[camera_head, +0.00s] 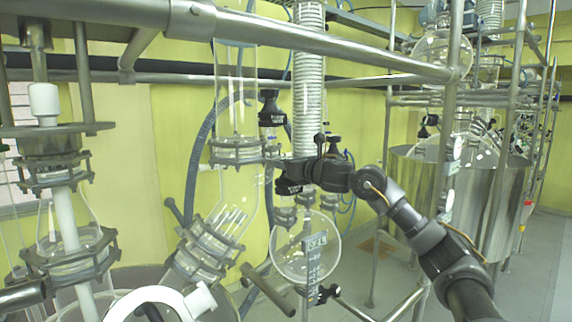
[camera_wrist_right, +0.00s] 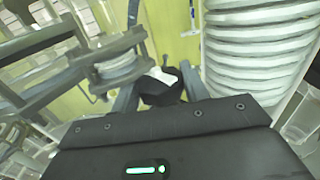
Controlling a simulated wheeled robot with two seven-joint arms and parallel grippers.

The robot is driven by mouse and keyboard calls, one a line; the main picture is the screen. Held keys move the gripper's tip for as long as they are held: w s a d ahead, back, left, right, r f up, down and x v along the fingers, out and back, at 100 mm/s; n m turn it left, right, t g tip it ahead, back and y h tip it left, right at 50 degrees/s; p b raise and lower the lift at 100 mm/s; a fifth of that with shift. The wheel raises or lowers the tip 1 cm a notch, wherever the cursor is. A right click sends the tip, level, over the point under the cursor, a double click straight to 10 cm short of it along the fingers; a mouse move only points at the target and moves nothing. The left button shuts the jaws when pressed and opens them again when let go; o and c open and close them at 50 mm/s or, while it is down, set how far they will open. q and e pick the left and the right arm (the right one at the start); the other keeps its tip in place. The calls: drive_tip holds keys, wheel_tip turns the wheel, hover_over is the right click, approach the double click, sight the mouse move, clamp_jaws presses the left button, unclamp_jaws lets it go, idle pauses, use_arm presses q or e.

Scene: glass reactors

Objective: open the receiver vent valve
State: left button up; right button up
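My right arm comes in from the right in the head view. Its dark gripper (camera_head: 294,172) is beside the lower end of the coiled glass condenser, above the round glass receiver (camera_head: 305,252). In the right wrist view the two fingers of my right gripper (camera_wrist_right: 160,80) stand apart. A black valve knob (camera_wrist_right: 160,92) with a white part on top sits between them. I cannot tell whether the fingers press on it. The head view does not show the knob clearly behind the gripper. My left gripper is not in view.
The coiled condenser (camera_head: 307,85) stands close to the right gripper and also fills the right of the wrist view (camera_wrist_right: 258,60). Glass tubing with clamped flanges (camera_head: 235,152) stands to the left. A metal rail (camera_head: 320,42) crosses above. A steel vessel (camera_head: 480,200) is at right.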

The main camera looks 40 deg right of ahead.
drive_tip(key=shift+c, duration=0.6)
drive_tip(key=n+y, duration=0.1)
drive_tip(key=y, duration=0.1)
drive_tip(key=n+y+p, duration=0.1)
drive_tip(key=y, duration=0.1)
drive_tip(key=shift+d+r+n+p, duration=0.1)
drive_tip(key=shift+r+n+p, duration=0.1)
drive_tip(key=shift+n+p, duration=0.1)
drive_tip(key=shift+n+g+y, duration=0.4)
drive_tip(key=shift+y, duration=0.2)
drive_tip(key=shift+f+n+g+y, duration=0.25)
drive_tip(key=shift+n+y, duration=0.25)
drive_tip(key=shift+y, duration=0.3)
drive_tip(key=o, duration=0.8)
drive_tip(key=shift+c, duration=0.2)
